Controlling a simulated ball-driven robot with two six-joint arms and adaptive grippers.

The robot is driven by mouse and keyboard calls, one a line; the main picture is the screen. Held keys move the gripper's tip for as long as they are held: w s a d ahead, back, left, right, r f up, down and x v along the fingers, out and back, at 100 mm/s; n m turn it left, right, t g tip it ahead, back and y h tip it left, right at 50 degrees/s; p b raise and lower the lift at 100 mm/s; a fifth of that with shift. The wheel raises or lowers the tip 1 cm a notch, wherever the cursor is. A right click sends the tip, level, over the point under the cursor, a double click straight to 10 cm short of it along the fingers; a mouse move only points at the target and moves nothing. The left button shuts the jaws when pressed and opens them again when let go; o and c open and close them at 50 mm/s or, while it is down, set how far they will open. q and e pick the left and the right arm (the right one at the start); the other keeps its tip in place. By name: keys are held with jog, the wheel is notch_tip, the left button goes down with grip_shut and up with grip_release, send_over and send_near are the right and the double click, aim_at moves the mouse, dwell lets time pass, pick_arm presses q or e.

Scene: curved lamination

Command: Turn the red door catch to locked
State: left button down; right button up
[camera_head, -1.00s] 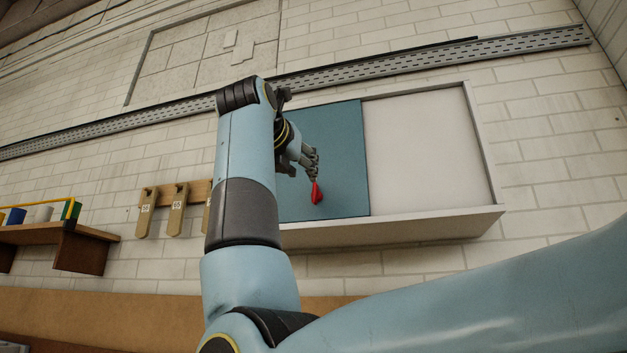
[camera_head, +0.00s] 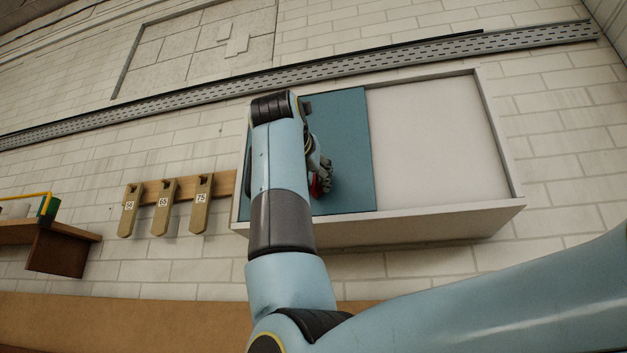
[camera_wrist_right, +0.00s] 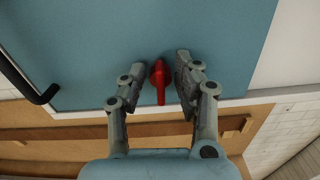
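The red door catch (camera_wrist_right: 159,80) is on the blue door panel (camera_wrist_right: 100,35), between the two fingers of my right gripper (camera_wrist_right: 160,75) in the right wrist view. Its narrow end points down in that view. The fingers stand open on either side, with a visible gap to the catch on each side. In the head view the right gripper (camera_head: 322,175) is at the blue door (camera_head: 350,140), and only a bit of the red catch (camera_head: 315,187) shows behind it. My left gripper is not in view.
The white cabinet (camera_head: 510,175) has an open, empty-looking section right of the door. A black handle (camera_wrist_right: 28,85) is at the left in the wrist view.

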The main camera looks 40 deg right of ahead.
jog(key=shift+c, duration=0.3)
jog(key=shift+s, duration=0.1)
jog(key=c, duration=0.5)
grip_shut()
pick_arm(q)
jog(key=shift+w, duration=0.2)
pick_arm(e)
jog(key=m, duration=0.2)
jog(key=m+b, duration=0.1)
jog(key=m, duration=0.1)
jog(key=shift+s+d+f+m, duration=0.1)
jog(key=shift+s+f+m, duration=0.05)
jog(key=shift+m, duration=0.15)
jog(key=m, duration=0.2)
jog(key=m+b, duration=0.1)
jog(key=m, duration=0.1)
jog(key=shift+s+d+f+m, duration=0.1)
jog(key=shift+s+d+m, duration=0.05)
jog(key=shift+m, duration=0.15)
jog(key=m+b, duration=0.1)
jog(key=m, duration=0.3)
jog(key=shift+s+f, duration=0.1)
jog(key=shift+f, duration=0.1)
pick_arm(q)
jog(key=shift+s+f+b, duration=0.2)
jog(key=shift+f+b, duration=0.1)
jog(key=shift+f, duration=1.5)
pick_arm(e)
jog(key=shift+d+f+m, duration=0.1)
jog(key=shift+m, duration=1.7)
